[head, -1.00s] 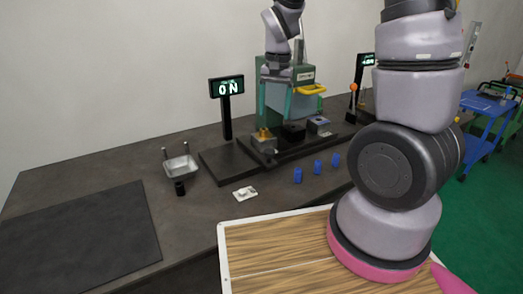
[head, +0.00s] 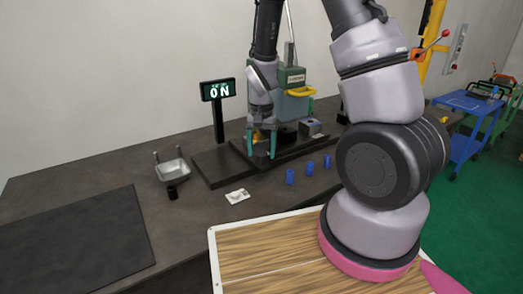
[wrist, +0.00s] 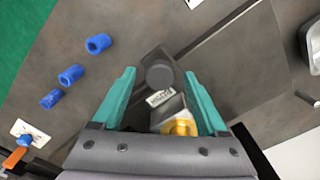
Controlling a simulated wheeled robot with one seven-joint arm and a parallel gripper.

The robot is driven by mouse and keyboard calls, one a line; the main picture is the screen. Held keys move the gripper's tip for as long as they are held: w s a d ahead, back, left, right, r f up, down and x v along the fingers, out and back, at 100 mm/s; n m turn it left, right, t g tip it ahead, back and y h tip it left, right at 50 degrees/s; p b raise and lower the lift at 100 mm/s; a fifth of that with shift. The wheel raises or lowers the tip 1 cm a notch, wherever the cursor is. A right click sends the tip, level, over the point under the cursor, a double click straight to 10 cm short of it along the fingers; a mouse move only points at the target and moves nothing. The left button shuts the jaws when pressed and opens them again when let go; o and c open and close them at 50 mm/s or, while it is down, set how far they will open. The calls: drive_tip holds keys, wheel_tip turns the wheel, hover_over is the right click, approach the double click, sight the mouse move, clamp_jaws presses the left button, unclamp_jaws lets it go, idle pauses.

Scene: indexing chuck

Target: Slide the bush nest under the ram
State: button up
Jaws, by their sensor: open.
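My gripper (head: 262,153) points down at the left end of the press's dark slide rail. In the wrist view its two teal fingers (wrist: 159,108) are apart. Between them I see a grey block with a yellow-brass top (wrist: 180,127), a small lettered label (wrist: 160,97) and a round dark knob (wrist: 159,75). I see no finger clearly touching them, and the label is too small to read surely. In the head view a black block (head: 287,133) and a grey block with a bluish top (head: 311,127) stand further right on the rail. The ram is mostly hidden behind my arm.
A dark mat (head: 75,240) lies clear at left.

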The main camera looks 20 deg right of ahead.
clamp_jaws()
idle(1.5)
